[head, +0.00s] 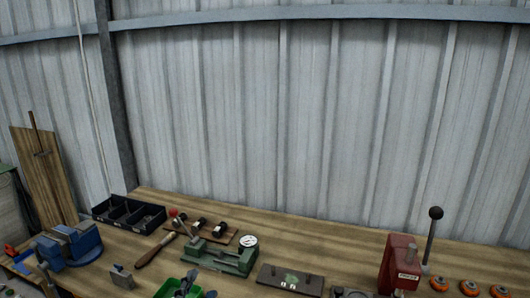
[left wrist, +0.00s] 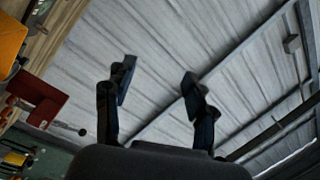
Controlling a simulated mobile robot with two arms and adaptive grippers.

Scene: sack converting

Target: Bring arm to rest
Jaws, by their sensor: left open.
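My left gripper (left wrist: 158,80) shows in the left wrist view. Its two dark fingers stand wide apart with nothing between them. Behind them is only the corrugated metal wall, seen at a tilt. I cannot make out either gripper clearly in the head view. My right gripper is not in view.
A wooden bench (head: 330,245) runs along the wall. On it are a blue vise (head: 72,245), a black divided tray (head: 128,214), a green fixture (head: 220,257), a dial gauge (head: 247,241), a dark plate (head: 290,280), a red lever press (head: 400,262) and several orange discs (head: 468,287).

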